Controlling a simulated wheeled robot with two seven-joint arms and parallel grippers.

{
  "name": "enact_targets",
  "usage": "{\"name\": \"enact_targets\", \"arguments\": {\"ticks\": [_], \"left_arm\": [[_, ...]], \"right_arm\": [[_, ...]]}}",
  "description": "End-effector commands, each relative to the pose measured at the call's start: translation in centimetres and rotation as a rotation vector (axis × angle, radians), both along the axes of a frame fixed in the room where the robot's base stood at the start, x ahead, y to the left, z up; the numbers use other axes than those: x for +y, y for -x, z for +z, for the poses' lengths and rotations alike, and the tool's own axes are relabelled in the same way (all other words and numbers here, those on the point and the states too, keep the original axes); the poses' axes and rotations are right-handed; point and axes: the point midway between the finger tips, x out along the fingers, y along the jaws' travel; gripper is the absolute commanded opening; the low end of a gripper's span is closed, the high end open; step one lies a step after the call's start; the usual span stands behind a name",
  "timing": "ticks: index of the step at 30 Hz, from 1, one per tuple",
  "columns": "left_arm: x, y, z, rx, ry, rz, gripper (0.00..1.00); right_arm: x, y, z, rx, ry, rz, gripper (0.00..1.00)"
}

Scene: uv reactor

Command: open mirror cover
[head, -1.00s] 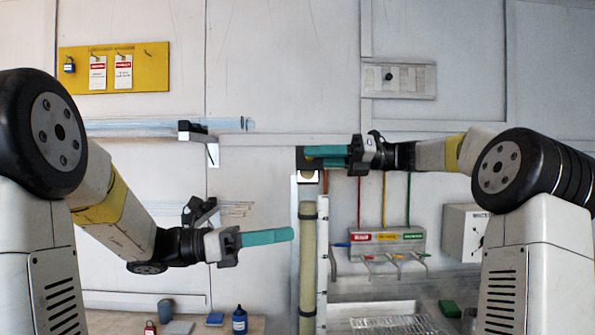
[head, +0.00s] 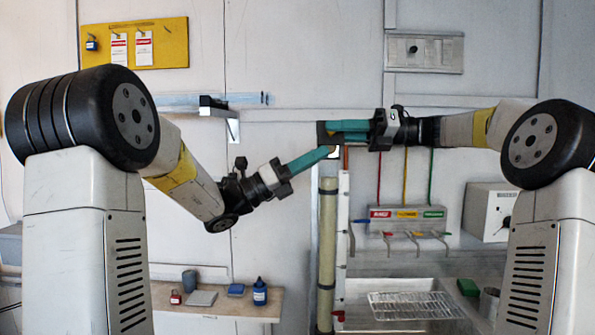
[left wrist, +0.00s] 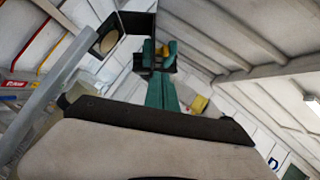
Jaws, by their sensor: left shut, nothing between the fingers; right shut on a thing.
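A dark square housing (head: 323,134), which I take to be the mirror housing with its cover, sits atop a tall tan tube (head: 327,240). My right gripper (head: 336,131) reaches in from the right, its teal fingers shut at the housing; what they grip is mostly hidden. My left gripper (head: 324,152) is shut and empty, its teal tips just below the housing; I cannot tell whether they touch it. A small yellow part (left wrist: 163,49) shows between teal fingers beyond.
A white post (head: 342,240) stands right beside the tube. A panel with coloured labels and levers (head: 407,220) is to the right, above a wire rack (head: 415,306). A bench (head: 220,302) holds a blue bottle (head: 260,292) and small items.

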Motion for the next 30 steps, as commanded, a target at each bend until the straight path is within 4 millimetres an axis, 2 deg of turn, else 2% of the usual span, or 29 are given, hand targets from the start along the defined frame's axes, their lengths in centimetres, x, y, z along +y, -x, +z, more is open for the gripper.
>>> {"name": "enact_targets", "arguments": {"ticks": [6,19,24,30], "left_arm": [[-0.5,-1.0,2.2,-0.002,-0.001,0.002,0.00],[-0.6,-1.2,2.6,0.000,-0.001,0.002,0.00],[-0.7,-1.5,3.9,-0.003,0.001,0.003,0.00],[-0.8,-1.5,4.1,-0.006,0.003,0.005,0.00]], "right_arm": [[0.0,0.1,0.4,-0.008,-0.004,0.002,0.00],[0.0,0.1,0.4,-0.009,-0.003,0.001,0.00],[0.0,0.2,0.3,-0.009,-0.003,0.003,0.00],[0.1,0.2,0.1,-0.006,0.002,0.008,0.00]]}}
